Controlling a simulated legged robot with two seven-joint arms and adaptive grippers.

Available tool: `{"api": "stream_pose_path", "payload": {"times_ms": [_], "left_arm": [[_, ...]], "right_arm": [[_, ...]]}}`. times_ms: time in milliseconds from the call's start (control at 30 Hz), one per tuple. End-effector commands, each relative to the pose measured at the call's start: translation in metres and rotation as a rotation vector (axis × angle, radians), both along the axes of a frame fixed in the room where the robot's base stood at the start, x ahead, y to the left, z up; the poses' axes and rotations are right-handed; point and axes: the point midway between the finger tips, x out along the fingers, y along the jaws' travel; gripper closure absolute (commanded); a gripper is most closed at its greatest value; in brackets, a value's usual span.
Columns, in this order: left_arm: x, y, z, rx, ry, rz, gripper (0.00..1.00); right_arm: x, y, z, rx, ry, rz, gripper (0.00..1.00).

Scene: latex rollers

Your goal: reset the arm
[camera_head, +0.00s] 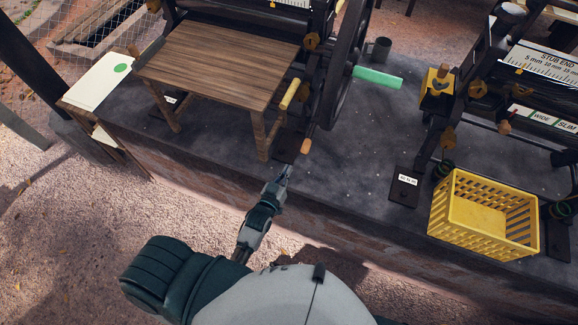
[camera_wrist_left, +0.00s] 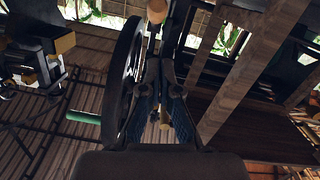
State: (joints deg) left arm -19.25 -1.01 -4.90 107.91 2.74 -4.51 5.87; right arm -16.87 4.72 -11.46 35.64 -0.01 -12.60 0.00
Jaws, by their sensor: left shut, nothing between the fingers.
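My left arm comes in from the bottom of the head view, and its gripper (camera_head: 284,174) points away over the front edge of the raised grey platform (camera_head: 345,180). The gripper is shut and empty. It is a little in front of the wooden-tipped lever (camera_head: 306,146) of the left roller machine and apart from it as far as I can tell. The left wrist view shows the gripper fingers (camera_wrist_left: 164,100) from behind, with the dark flywheel (camera_wrist_left: 121,80) to their left. My right gripper is in neither view.
A wooden table (camera_head: 215,62) stands left of the large flywheel (camera_head: 345,75). A green handle (camera_head: 378,77) sticks out to the right of the wheel. A yellow crate (camera_head: 486,240) sits at the platform's right front. The gravel ground (camera_head: 70,240) at left is clear.

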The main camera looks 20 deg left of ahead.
Motion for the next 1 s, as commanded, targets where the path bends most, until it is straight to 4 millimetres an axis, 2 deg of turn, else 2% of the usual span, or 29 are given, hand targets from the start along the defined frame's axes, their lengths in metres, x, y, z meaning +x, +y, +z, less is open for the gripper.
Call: {"api": "stream_pose_path", "payload": {"times_ms": [500,600,667,767,867,900,967,1000], "left_arm": [[0.0,0.0,0.0,0.0,0.0,0.0,1.0],[-0.001,-0.001,-0.014,0.006,0.026,-0.005,1.0],[-0.004,-0.003,-0.035,0.016,0.067,-0.01,1.0],[-0.017,-0.006,-0.093,0.043,0.181,-0.03,1.0],[-0.042,-0.009,-0.164,0.08,0.324,-0.055,1.0],[-0.055,-0.009,-0.192,0.095,0.384,-0.066,1.0],[-0.078,-0.009,-0.234,0.119,0.477,-0.082,1.0],[-0.096,-0.007,-0.263,0.136,0.542,-0.094,1.0]], "right_arm": [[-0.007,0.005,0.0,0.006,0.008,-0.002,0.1],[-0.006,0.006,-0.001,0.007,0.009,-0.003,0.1],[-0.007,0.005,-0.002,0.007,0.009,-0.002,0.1],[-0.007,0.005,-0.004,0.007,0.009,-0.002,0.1],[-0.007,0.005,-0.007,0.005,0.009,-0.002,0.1],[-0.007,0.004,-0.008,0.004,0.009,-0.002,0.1],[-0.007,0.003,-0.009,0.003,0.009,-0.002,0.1],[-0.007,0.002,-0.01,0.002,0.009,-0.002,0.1]]}}
